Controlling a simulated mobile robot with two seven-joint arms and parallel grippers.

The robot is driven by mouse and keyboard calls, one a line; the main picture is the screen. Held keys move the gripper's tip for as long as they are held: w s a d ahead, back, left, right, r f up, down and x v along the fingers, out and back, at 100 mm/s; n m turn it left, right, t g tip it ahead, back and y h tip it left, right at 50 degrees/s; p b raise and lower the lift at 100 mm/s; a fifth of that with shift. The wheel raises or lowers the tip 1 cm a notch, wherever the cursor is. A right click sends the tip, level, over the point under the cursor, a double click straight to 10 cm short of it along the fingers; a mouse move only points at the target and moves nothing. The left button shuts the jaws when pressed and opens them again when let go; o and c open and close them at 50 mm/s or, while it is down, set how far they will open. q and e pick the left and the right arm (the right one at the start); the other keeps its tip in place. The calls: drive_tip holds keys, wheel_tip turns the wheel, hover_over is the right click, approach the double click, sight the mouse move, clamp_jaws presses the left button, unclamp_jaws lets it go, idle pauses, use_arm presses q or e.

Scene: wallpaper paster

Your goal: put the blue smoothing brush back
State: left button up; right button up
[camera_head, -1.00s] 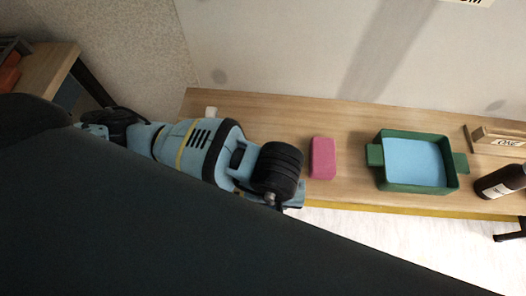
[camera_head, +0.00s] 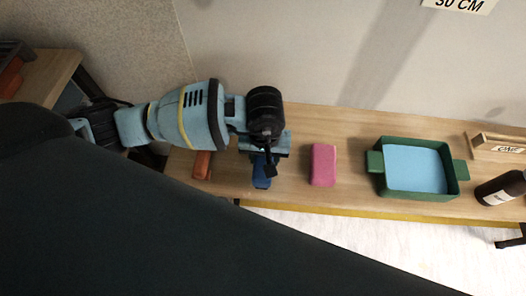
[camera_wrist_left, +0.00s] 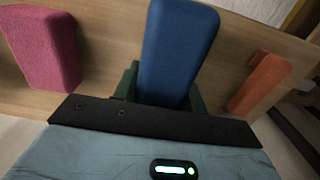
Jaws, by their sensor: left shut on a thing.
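The blue smoothing brush (camera_head: 262,179) is at my left gripper (camera_head: 265,158), above or on the wooden bench between an orange block and a pink block. In the left wrist view the brush (camera_wrist_left: 179,48) is a long blue block pointing away from me. My left gripper is shut on its near end, with green fingers at either side. I cannot tell whether the brush touches the bench. The gripper hides part of the brush in the head view. My right gripper is not in view.
The orange block (camera_head: 202,166) lies left of the brush, the pink block (camera_head: 323,165) right of it. Further right are a green tray (camera_head: 376,163) with a blue inside, a wooden holder (camera_head: 497,142) and a dark bottle (camera_head: 502,187). A wall (camera_head: 310,50) stands behind the bench.

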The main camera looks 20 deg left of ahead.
use_arm(q)
drive_tip(key=shift+w+a, duration=0.35)
drive_tip(key=shift+w, duration=0.25)
drive_tip(key=shift+w+a, duration=0.35)
drive_tip(key=shift+w, duration=0.25)
wheel_tip(320, 180, down, 3)
drive_tip(key=shift+r, duration=0.2)
drive_tip(key=shift+f, duration=0.35)
drive_tip(key=o, duration=1.1)
drive_tip(key=shift+s+f, duration=0.1)
drive_tip(key=shift+f, duration=0.05)
drive_tip(key=r, duration=0.7)
drive_tip(key=shift+w+a+r, duration=0.25)
drive_tip(key=shift+r, duration=0.15)
